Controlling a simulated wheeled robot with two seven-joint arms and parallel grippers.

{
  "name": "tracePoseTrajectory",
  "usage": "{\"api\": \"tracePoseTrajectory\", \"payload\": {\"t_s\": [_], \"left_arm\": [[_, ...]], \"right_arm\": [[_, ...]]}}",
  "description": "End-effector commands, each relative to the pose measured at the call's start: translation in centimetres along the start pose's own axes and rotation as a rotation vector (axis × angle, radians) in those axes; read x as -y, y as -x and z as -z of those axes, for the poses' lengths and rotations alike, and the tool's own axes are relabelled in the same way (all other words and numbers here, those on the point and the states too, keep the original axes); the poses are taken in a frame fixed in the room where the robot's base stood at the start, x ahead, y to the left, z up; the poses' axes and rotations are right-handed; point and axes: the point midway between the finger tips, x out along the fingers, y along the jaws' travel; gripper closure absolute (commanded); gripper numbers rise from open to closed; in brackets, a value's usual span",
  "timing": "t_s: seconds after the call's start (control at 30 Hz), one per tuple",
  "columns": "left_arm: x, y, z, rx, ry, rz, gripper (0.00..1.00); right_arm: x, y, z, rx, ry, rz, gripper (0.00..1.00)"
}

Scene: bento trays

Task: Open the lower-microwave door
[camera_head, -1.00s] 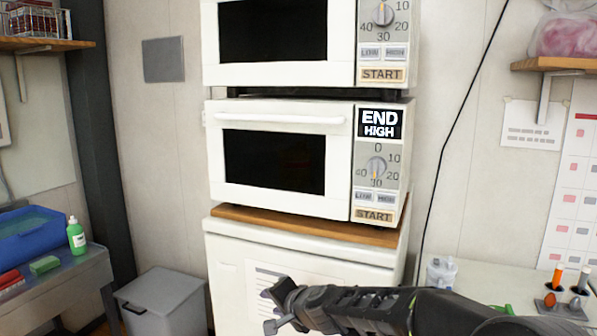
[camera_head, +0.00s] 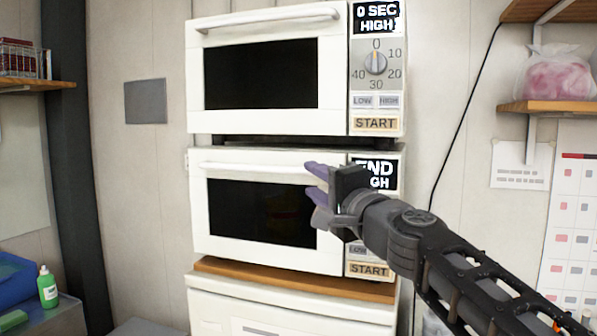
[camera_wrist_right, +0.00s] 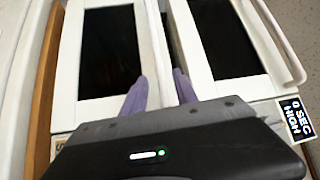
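The lower microwave (camera_head: 265,262) is white, with a dark window and a horizontal white handle bar (camera_head: 255,168) along the top of its door. The door looks shut. Its display is partly covered by my right gripper (camera_head: 316,182), which stands in front of the door's upper right part, by the handle's right end. The gripper has purple fingertips and is open and empty. In the right wrist view, the fingers (camera_wrist_right: 160,92) are spread, with the white handle bar (camera_wrist_right: 155,45) appearing between them. I cannot tell whether they touch it. My left gripper is not in view.
The upper microwave (camera_head: 270,128) sits just above, its handle (camera_head: 268,19) also at the top; its display reads 0 SEC HIGH. A wooden board (camera_head: 290,280) lies under the lower microwave, on a white cabinet (camera_head: 290,308). A wooden shelf (camera_head: 555,107) with a pink bag is at right.

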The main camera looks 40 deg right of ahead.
Motion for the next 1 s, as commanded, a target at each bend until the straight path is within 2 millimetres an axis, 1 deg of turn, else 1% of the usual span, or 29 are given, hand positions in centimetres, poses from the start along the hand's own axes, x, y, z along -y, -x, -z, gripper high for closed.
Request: {"api": "tracePoseTrajectory", "payload": {"t_s": [0.33,0.4,0.5,0.6,0.83,1.0], "left_arm": [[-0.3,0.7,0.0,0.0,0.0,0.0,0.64],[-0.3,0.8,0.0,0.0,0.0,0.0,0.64],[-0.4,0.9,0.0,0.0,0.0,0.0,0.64],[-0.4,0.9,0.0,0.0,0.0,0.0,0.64],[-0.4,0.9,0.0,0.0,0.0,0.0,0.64],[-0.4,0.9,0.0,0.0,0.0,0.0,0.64]], "right_arm": [[0.0,-5.1,-0.1,0.001,-0.001,-0.003,0.65],[0.0,-6.0,0.0,0.001,-0.003,-0.003,0.65],[-0.1,-6.8,0.0,0.0,-0.001,-0.002,0.65],[0.0,-7.2,0.0,0.0,-0.001,-0.001,0.65],[0.0,-7.2,0.0,0.0,-0.001,-0.001,0.65],[-0.1,-7.2,0.0,0.0,-0.001,-0.001,0.79]]}}
